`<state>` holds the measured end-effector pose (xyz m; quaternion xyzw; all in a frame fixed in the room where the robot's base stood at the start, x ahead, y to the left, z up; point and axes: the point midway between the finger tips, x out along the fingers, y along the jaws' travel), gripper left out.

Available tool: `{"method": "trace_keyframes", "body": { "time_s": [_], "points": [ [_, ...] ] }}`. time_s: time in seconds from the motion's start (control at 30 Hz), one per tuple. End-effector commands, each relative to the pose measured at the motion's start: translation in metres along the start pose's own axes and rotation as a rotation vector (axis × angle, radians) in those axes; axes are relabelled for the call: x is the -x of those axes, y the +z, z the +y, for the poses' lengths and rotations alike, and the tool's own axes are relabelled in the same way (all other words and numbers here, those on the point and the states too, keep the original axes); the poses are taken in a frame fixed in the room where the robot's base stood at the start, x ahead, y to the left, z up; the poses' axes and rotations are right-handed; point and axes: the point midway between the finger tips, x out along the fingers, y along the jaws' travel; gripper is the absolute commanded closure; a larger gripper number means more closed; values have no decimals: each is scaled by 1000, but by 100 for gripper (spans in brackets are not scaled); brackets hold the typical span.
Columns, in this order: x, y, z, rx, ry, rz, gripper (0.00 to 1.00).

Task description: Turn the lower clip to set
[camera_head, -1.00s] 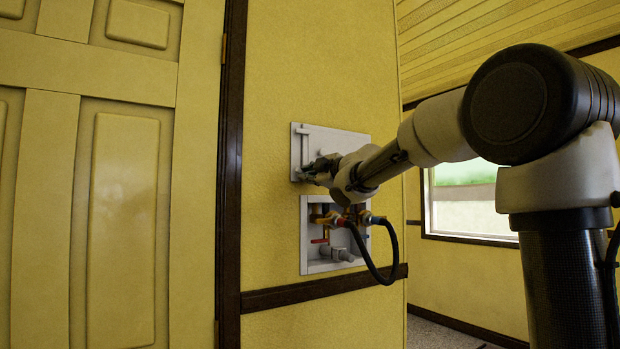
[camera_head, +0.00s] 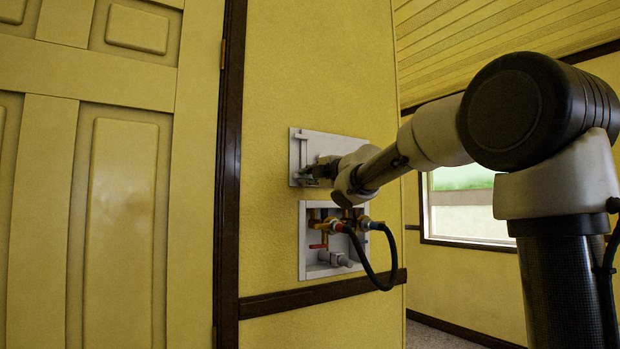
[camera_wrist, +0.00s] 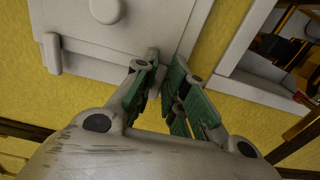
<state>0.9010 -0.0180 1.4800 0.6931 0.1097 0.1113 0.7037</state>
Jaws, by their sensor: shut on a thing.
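A white panel (camera_head: 345,143) is set on the yellow wall. It also shows in the wrist view (camera_wrist: 150,22). A small upright pale clip (camera_wrist: 52,53) sits on its edge at left in the wrist view, the upper side in the head view. My gripper (camera_head: 309,175) is at the panel's lower left corner in the head view. In the wrist view my gripper (camera_wrist: 166,62) has its green-padded fingers close together at the panel's edge, shut on the lower clip. The fingers largely hide that clip, so its exact angle cannot be told.
Just below the panel is a recessed white valve box (camera_head: 303,262) with taps and a red handle (camera_head: 318,246). A black hose (camera_head: 372,278) loops out of it. A dark wooden rail (camera_head: 275,297) runs below. A yellow door (camera_head: 125,230) stands at left.

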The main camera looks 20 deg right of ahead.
Motion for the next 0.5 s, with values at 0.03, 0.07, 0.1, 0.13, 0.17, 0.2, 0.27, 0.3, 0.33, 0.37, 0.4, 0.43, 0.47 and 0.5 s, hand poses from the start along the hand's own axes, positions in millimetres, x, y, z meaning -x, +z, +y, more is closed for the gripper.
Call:
{"method": "trace_keyframes", "body": {
  "time_s": [0.03, 0.07, 0.1, 0.13, 0.17, 0.2, 0.27, 0.3, 0.33, 0.37, 0.4, 0.43, 0.47, 0.5],
  "points": [
    [0, 0, -1, 3, -2, 0, 100],
    [0, 0, -1, 3, -2, 0, 100],
    [0, 0, -1, 3, -2, 0, 100],
    [0, 0, -1, 2, -2, 0, 100],
    [0, 0, -1, 2, -2, 0, 100],
    [0, 0, -1, 2, -2, 0, 100],
    [0, 0, -1, 2, -2, 0, 79],
    [0, 0, -1, 2, -2, 0, 72],
    [0, 0, -1, 2, -2, 0, 66],
    [0, 0, -1, 1, -1, 0, 65],
    [0, 0, -1, 1, -1, 0, 65],
    [0, 0, 0, 1, -1, 0, 65],
    [0, 0, 0, 1, -1, 0, 65],
    [0, 0, 0, 1, -1, 0, 65]
  ]
}}
